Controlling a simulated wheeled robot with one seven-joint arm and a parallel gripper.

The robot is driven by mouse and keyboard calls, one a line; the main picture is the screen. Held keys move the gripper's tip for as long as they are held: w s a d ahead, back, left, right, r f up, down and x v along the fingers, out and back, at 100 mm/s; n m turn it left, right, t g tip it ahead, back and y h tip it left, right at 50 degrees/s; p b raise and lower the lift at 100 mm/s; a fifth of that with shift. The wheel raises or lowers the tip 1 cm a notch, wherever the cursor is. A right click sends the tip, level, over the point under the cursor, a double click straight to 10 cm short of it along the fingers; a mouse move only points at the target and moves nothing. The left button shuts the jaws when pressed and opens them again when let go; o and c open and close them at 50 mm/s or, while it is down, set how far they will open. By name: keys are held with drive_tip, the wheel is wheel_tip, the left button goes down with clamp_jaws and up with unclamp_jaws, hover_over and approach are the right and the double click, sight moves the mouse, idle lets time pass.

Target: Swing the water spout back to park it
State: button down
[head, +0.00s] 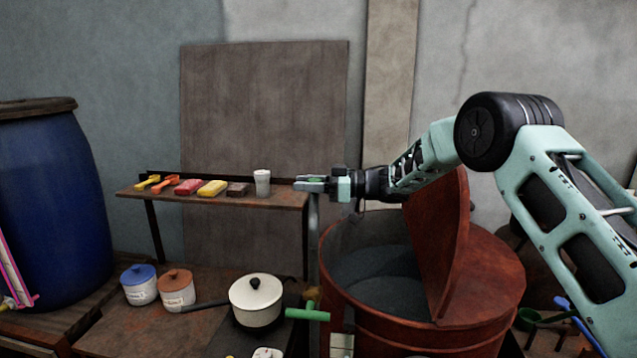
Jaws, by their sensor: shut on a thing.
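The water spout (313,240) shows as a thin grey upright pipe at the left side of the red-brown vat (345,285). Its top end is hidden at my gripper. My gripper (309,184) reaches in from the right above the vat's left rim and is shut on the spout near the pipe's top. The fingers point left, in front of the shelf's right end. I cannot make out which way the spout's outlet points. A green T-shaped handle (307,314) sits low by the pipe.
A half lid (440,245) stands raised on the vat, below my arm. A shelf (280,202) with a white cup (262,182) and several blocks lies left of my gripper. A white pot (256,302) and two jars stand below. A blue barrel (50,200) is far left.

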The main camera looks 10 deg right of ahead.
drive_tip(key=shift+a+n+g+y, duration=0.3)
drive_tip(key=shift+a+n+g, duration=0.75)
drive_tip(key=shift+g, duration=0.55)
drive_tip(key=shift+s+r, duration=0.1)
drive_tip(key=c, duration=1)
unclamp_jaws()
drive_tip(key=shift+a, duration=0.1)
drive_tip(key=d+b, duration=0.1)
drive_tip(key=d, duration=0.3)
drive_tip(key=d+b, duration=0.2)
drive_tip(key=d, duration=0.2)
drive_tip(key=d+b, duration=0.1)
drive_tip(key=d, duration=0.3)
drive_tip(key=shift+s, duration=0.4)
